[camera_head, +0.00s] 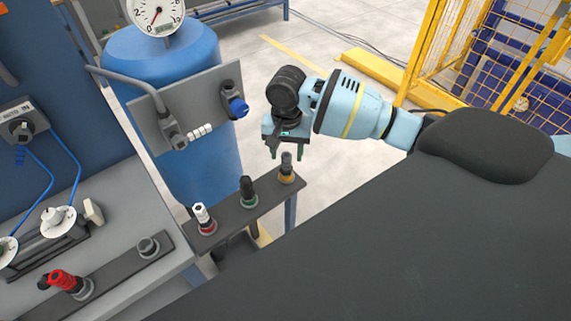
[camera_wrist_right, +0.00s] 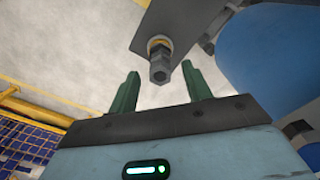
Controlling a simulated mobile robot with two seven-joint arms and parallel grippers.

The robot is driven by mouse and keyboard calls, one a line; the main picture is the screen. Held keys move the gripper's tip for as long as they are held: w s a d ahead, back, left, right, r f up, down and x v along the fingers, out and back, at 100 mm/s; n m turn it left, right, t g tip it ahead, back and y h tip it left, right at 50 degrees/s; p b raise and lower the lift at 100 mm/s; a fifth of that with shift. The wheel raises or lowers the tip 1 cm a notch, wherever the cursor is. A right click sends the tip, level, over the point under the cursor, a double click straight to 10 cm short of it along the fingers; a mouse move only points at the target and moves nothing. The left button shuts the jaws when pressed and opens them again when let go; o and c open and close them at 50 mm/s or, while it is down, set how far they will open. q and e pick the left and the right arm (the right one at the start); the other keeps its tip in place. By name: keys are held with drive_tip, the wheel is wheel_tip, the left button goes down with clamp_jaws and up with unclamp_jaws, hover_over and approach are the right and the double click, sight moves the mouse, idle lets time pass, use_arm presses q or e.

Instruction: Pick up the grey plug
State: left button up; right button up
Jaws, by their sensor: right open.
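The grey plug (camera_head: 286,166) stands upright in a yellow ring at the right end of a narrow dark shelf (camera_head: 226,219) in the head view. My right gripper (camera_head: 287,151) is open and points down just above the plug. In the right wrist view, the grey plug (camera_wrist_right: 159,67) appears between the two green fingers of the gripper (camera_wrist_right: 160,74), with space on both sides. The fingers do not seem to touch it. My left gripper is not in view.
Behind are a blue tank (camera_head: 205,60) and a grey plate (camera_head: 195,112) with fittings. A red fitting (camera_head: 63,281) sits on the left bench. A yellow fence (camera_head: 450,45) stands at right.

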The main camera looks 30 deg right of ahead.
drive_tip(key=shift+f, duration=0.75)
drive_tip(key=shift+c, duration=0.3)
clamp_jaws()
drive_tip(key=shift+r, duration=0.15)
